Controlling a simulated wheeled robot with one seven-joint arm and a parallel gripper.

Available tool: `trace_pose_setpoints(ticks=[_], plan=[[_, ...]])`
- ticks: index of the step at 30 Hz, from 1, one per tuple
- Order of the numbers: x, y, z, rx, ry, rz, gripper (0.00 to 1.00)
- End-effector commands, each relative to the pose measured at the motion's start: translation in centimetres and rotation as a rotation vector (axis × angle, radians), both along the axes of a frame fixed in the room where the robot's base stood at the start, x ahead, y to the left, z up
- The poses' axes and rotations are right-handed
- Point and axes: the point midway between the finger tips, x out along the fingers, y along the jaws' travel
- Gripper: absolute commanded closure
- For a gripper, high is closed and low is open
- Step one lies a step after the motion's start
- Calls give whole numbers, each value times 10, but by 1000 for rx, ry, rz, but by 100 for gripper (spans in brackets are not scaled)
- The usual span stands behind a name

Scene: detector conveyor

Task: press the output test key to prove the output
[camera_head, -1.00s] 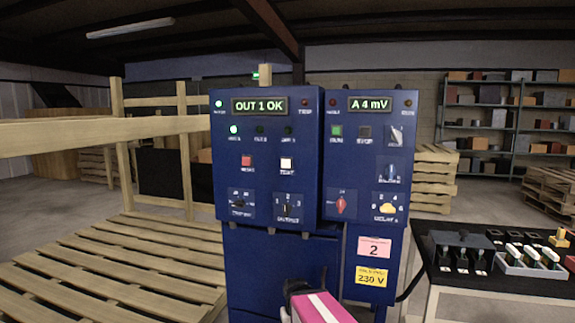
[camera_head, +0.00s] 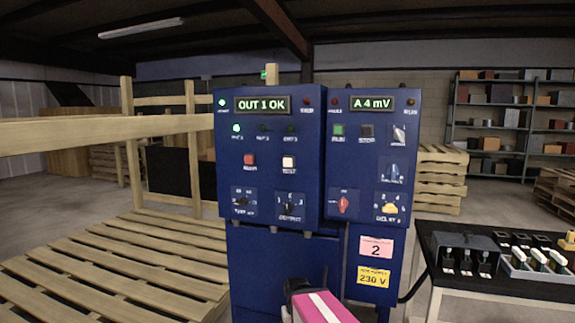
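The blue control cabinet (camera_head: 250,213) stands in the middle of the view. Its left display (camera_head: 262,105) reads OUT 1 OK. The white test key (camera_head: 288,162) sits on the left panel, right of a red key (camera_head: 249,160). Below it is the output selector knob (camera_head: 290,204). A green lamp (camera_head: 236,128) is lit at the left of the row under the display. A pink and white part of my arm shows at the bottom centre, below the panel and apart from the keys. My gripper's fingers cannot be made out.
The right panel has a display (camera_head: 371,103) reading A 4 mV, a green key (camera_head: 338,130) and several knobs. Wooden pallet decking (camera_head: 110,265) lies at the left. A black-topped table (camera_head: 505,280) with small items stands at the right.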

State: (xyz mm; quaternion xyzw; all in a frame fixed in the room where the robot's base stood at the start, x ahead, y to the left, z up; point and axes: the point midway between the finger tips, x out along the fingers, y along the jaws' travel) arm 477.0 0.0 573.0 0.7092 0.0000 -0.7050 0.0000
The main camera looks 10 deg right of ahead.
Motion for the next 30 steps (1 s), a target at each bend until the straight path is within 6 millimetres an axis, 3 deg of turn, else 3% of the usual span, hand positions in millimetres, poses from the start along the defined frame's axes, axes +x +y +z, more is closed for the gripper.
trace_pose_setpoints(ticks=[2,9,30], plan=[[0,0,0,0,0,0,23],[0,0,0,0,0,0,100],[0,0,0,0,0,0,100]])
